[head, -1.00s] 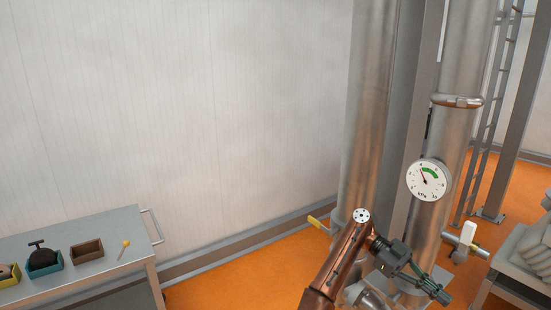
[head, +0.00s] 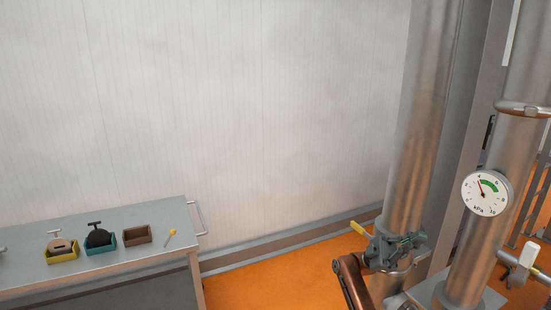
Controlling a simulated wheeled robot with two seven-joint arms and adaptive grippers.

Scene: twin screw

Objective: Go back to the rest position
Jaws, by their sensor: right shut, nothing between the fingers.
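My right gripper (head: 409,242) is at the lower right, in front of the left steel pipe. Its fingers are shut with nothing between them. My copper-coloured right arm comes up from the bottom edge below it. My left gripper is not in the picture.
A grey cart (head: 120,214) at the lower left carries a yellow bin (head: 62,257), a teal bin (head: 101,249), a brown bin (head: 137,235) and a yellow-handled tool (head: 170,236). A yellow valve handle (head: 359,229) sits by the left pipe (head: 425,130). A pressure gauge (head: 486,194) is on the right pipe. Orange floor (head: 285,275) lies clear between.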

